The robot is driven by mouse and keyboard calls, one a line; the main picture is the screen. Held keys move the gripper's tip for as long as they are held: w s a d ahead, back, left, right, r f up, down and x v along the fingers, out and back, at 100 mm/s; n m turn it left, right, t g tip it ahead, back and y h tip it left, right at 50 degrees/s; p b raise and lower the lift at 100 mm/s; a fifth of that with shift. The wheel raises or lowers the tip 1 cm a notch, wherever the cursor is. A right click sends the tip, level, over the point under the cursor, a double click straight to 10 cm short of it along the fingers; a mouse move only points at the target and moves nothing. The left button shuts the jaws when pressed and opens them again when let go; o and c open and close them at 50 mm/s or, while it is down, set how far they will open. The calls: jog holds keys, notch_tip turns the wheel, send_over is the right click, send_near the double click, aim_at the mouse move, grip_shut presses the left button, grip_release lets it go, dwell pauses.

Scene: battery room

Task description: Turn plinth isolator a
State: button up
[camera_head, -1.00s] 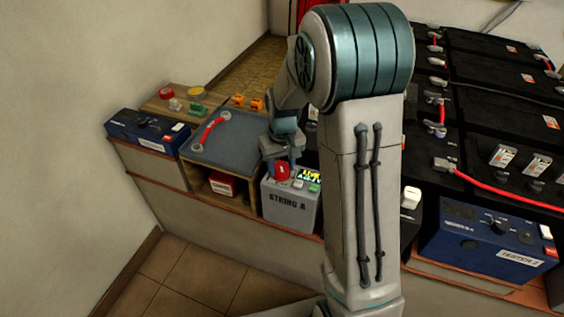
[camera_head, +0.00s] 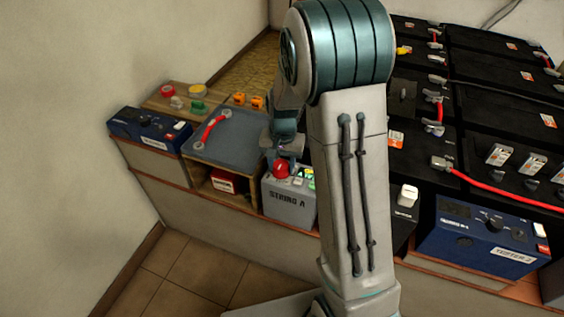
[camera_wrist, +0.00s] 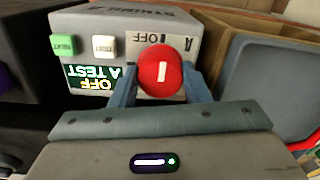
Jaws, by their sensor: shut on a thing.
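Plinth isolator a is a round red knob (camera_wrist: 160,72) with a white line, on top of the grey STRING A box (camera_head: 287,208). My gripper (camera_wrist: 159,82) is shut on the red knob, with one finger on each side of it. In the wrist view the white line stands upright, beneath the OFF lettering on the plate (camera_wrist: 150,42). The small screen (camera_wrist: 92,80) on the box reads OFF and A TEST, upside down. In the head view the knob (camera_head: 281,169) shows just under my gripper (camera_head: 284,158), and my arm hides the box's right side.
A green button (camera_wrist: 64,44) and a white button (camera_wrist: 104,46) sit close beside the knob. A blue tester (camera_head: 150,130) stands at far left, TESTER 2 (camera_head: 480,240) at right.

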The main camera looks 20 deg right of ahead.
aim_at(283, 165)
jog(key=shift+s, duration=0.1)
jog(key=o, duration=1)
jog(key=shift+c, duration=0.2)
notch_tip(283, 165, up, 14)
jog(key=p, duration=0.2)
jog(key=shift+d, duration=0.15)
jog(key=shift+s+p, duration=0.1)
jog(key=shift+p, duration=0.2)
jog(key=s+r+n+t+p, duration=0.2)
jog(key=s+r+n+p, duration=0.2)
jog(key=s+r+p, duration=0.9)
jog(key=shift+s+r+n+t, duration=0.35)
jog(key=shift+s+r, duration=1.7)
jog(key=shift+s, duration=1.5)
